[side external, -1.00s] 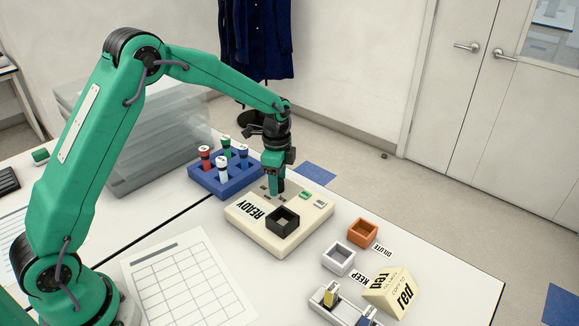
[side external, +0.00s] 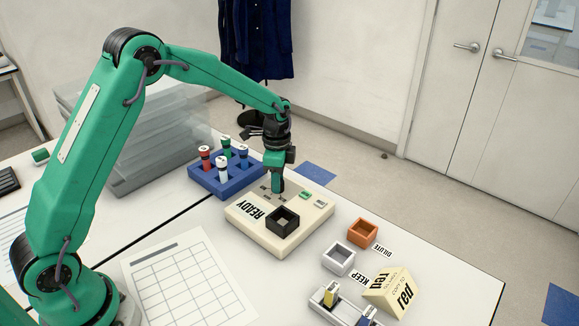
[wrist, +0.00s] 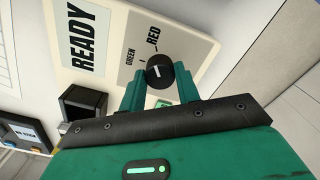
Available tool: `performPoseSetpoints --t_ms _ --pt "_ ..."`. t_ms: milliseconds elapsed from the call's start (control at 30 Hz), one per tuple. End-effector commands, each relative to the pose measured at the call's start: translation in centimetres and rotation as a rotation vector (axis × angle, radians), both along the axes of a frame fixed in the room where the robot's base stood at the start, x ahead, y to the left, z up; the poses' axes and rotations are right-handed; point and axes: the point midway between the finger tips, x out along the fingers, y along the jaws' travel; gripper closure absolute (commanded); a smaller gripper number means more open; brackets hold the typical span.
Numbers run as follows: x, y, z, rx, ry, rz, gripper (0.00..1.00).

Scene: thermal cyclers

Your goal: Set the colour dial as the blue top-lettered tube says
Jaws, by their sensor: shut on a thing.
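The colour dial (wrist: 160,72) is a round black knob with a short white mark, on the cream device (side external: 262,232). In the wrist view the words GREEN and RED are printed beside it; I cannot tell exactly which one the mark points to. My gripper (wrist: 160,78) has one finger on each side of the dial and is shut on it. In the side view my gripper (side external: 278,188) comes down on the device's far part and hides the dial. A blue tube (side external: 242,154) stands in the blue rack; its lettering is too small to read.
The blue rack (side external: 226,186) also holds red, green and white tubes behind the device. A black open box (side external: 283,219) sits on the device. Orange (side external: 362,232) and white (side external: 338,258) boxes and a yellow wedge reading "red" (side external: 388,292) stand to the right.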

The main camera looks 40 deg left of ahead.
Motion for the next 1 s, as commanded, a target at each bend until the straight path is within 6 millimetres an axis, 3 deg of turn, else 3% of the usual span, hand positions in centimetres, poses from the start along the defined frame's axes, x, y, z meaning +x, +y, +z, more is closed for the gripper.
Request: performPoseSetpoints --t_ms 1000 --pt "0.03 0.01 0.16 0.000 0.000 0.905 0.91"
